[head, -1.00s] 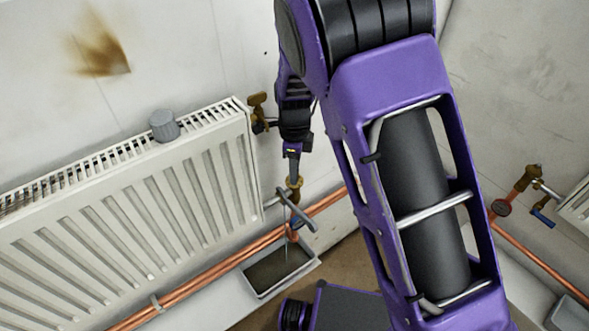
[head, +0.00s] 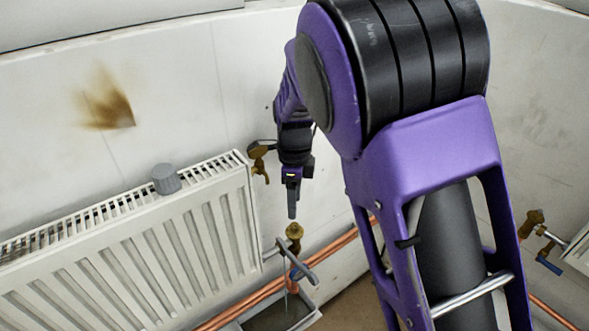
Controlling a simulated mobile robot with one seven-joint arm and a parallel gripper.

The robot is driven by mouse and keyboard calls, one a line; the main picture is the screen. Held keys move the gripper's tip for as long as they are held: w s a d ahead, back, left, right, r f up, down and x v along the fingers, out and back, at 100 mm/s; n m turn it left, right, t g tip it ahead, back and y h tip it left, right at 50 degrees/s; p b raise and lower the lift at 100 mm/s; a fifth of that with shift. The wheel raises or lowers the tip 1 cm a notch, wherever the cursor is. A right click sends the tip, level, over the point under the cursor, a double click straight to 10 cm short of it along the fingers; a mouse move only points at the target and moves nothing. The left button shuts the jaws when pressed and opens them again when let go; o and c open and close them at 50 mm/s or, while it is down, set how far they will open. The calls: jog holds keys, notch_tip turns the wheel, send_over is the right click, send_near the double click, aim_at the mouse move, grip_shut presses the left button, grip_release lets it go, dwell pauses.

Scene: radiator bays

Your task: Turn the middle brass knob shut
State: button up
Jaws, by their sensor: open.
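The middle brass knob (head: 294,231) stands upright on the pipework just right of the radiator's lower corner. A thin stream of water (head: 285,275) falls from there into a grey tray (head: 282,318) on the floor. My gripper (head: 292,212) points down above the knob, with a small gap between fingertips and knob. It is open and empty; its fingers overlap edge-on in this view.
A white radiator (head: 130,250) with a grey cap (head: 166,179) fills the left. Another brass valve (head: 260,158) is on its upper corner, close to my wrist. Copper pipes (head: 250,300) run along the wall. A brass valve with a blue lever (head: 530,222) is at right.

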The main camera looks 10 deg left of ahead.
notch_tip(320, 180, up, 10)
dwell(0.3)
jog(key=shift+r, duration=0.1)
